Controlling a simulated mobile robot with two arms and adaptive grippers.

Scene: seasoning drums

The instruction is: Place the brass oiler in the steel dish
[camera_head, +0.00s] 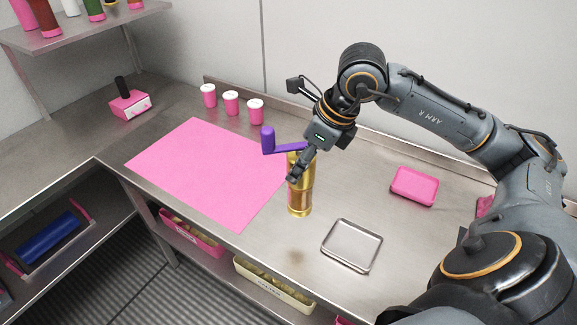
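The brass oiler (301,196) is a tall gold cylinder standing upright on the steel counter. A purple crank-like arm with an upright knob (268,140) reaches left from its top. My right gripper (294,175) is at the oiler's upper left side, its dark fingers overlapping the body. I cannot tell whether they are closed on it or touching it. The steel dish (350,246), a shallow square tray, lies empty on the counter to the right and nearer the front edge. My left gripper is not in view.
A pink mat (205,170) covers the counter to the left. Several pink-and-white jars (231,104) stand behind it. A pink tray (414,186) lies right of the oiler. A pink block with a black handle (129,103) stands far left. Counter between oiler and dish is clear.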

